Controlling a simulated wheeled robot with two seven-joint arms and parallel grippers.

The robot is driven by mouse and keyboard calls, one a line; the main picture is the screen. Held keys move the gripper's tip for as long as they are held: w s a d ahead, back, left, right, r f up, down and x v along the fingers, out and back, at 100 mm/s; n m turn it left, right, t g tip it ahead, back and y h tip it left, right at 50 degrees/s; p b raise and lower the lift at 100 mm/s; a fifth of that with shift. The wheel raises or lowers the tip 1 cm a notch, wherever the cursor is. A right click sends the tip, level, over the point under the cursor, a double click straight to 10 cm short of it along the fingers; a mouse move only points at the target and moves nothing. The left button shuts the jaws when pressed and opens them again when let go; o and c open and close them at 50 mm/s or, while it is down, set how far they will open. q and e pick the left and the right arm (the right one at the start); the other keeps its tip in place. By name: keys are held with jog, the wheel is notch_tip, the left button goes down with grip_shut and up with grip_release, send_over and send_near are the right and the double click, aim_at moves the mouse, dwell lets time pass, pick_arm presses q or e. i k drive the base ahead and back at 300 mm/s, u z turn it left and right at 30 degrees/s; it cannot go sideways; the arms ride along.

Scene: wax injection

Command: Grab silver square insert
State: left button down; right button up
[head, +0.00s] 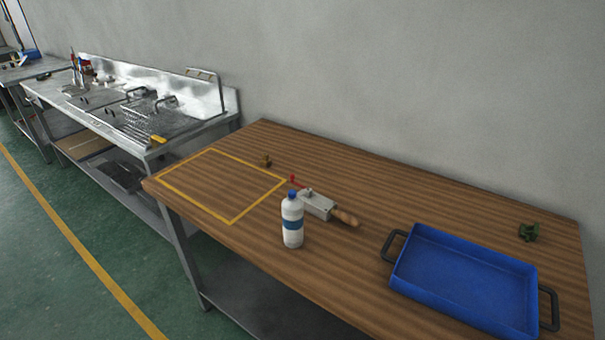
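A silver, box-shaped metal piece (317,205) lies on the wooden table (430,195), just right of the yellow-outlined square. It is the only silver blocky thing on this table; I cannot tell for certain that it is the silver square insert. A wooden handle (345,217) extends from its right end, and a small red part (292,179) shows by its left end. The white bottle stands in front of its left side. Neither of my grippers is in view.
A white bottle (292,222) with a blue cap stands near the table's front edge. A blue tray (465,278) with black handles sits at right. A small green object (528,232) and a small brown object (265,161) lie farther back. The yellow-outlined square (232,221) is empty.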

aim_at(308, 195)
jog(key=k, duration=0.5)
jog(key=u, duration=1)
jog(key=i, duration=0.95)
jog(key=z, duration=1.15)
